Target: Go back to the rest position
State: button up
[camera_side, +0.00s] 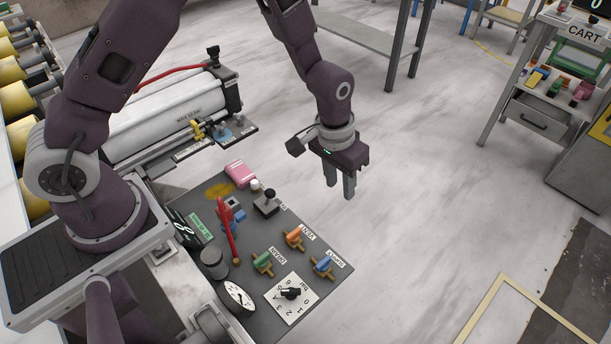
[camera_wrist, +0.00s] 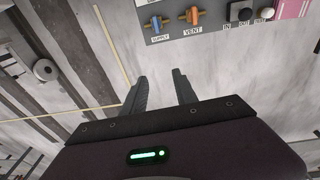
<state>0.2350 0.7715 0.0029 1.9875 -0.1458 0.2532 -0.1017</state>
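My gripper (camera_side: 341,187) hangs from my arm in the side view, fingers pointing down, to the right of the dark control panel (camera_side: 313,297) and apart from it. In the wrist view the two fingers of my gripper (camera_wrist: 161,84) stand apart with bare floor between them. It holds nothing.
The panel bears a blue supply valve (camera_side: 324,264), an orange vent valve (camera_side: 294,237), a green valve (camera_side: 262,262), a dial (camera_side: 290,293), a red lever (camera_side: 228,231) and a joystick (camera_side: 268,199). A cart (camera_side: 540,118) stands far right. The floor around my gripper is clear.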

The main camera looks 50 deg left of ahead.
jog(key=s+a+r+t, duration=0.1)
jog(key=s+a+r, duration=0.1)
jog(key=r, duration=0.6)
jog(key=s+a+r, duration=0.2)
jog(key=r, duration=0.5)
jog(key=s+a+r+t, duration=0.1)
jog(key=s+a+r, duration=0.2)
jog(key=s, duration=0.7)
jog(key=s+a+r+t, duration=0.2)
jog(key=s+a+r, duration=0.1)
jog(key=s+r, duration=0.5)
jog(key=shift+s+r+y, duration=0.2)
jog(key=shift+s+y, duration=0.2)
jog(key=shift+s, duration=0.5)
jog(key=shift+w, duration=0.1)
